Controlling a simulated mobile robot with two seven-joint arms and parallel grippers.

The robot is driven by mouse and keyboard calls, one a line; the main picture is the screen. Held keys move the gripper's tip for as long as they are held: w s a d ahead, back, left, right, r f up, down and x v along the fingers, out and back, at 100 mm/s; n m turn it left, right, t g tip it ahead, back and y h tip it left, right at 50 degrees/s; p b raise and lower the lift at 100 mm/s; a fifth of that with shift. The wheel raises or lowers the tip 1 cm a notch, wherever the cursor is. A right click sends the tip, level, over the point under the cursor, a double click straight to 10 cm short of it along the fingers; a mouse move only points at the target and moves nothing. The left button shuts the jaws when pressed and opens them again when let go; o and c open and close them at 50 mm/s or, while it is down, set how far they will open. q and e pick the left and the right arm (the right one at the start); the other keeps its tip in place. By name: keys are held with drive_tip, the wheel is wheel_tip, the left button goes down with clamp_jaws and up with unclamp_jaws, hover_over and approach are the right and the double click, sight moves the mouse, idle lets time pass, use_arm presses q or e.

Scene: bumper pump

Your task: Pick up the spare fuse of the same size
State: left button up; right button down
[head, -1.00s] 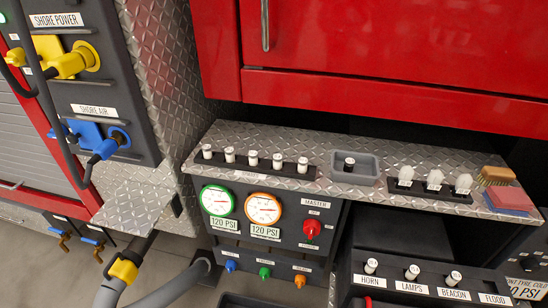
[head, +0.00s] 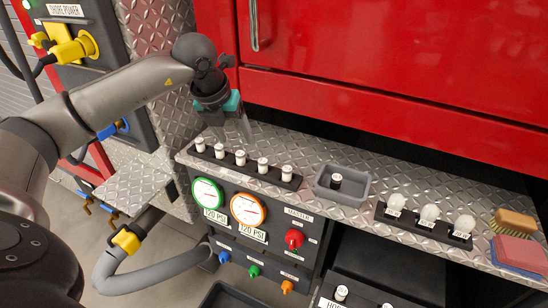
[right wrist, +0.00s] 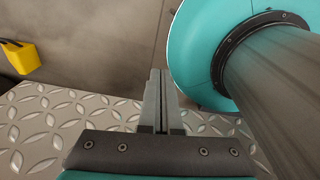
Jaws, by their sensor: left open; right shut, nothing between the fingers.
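Several white fuses (head: 240,158) stand upright in a black rack (head: 271,179) on the metal shelf. One more fuse (head: 336,181) with a dark lower part stands in a small grey tray (head: 358,197) right of the rack. Sizes are hard to compare from here. My left gripper (head: 236,134) is open and empty, pointing down above the rack's left part, apart from the fuses. My right gripper (right wrist: 160,73) is shut and empty over diamond plate in the right wrist view. It does not show in the head view.
Several bulbs (head: 429,216) stand in a black holder on the shelf's right. A brush (head: 514,221) and red cloth-like pads (head: 520,252) lie at the right end. Red cabinet doors (head: 380,65) rise behind the shelf. Gauges (head: 248,209) and a red knob (head: 294,239) are below.

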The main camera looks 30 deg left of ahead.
use_arm(q)
drive_tip(key=a+r+y, duration=0.1)
hover_over(239, 155)
drive_tip(key=s+d, duration=0.2)
drive_tip(key=f, duration=0.8)
drive_tip(key=shift+s+a+f+b, duration=0.15)
drive_tip(key=shift+s+a+b, duration=0.1)
drive_tip(key=shift+b, duration=0.15)
drive_tip(key=shift+w+a+b+x, duration=0.1)
drive_tip(key=shift+a+x, duration=0.05)
drive_tip(key=shift+x, duration=0.75)
drive_tip(key=shift+w+a+b+x, duration=0.1)
drive_tip(key=shift+a+x, duration=0.05)
drive_tip(key=shift+x, duration=0.75)
drive_tip(key=shift+w+a+b+x, duration=0.1)
drive_tip(key=shift+w+a+x, duration=0.05)
drive_tip(key=shift+x, duration=0.75)
drive_tip(key=shift+r, duration=0.2)
clamp_jaws()
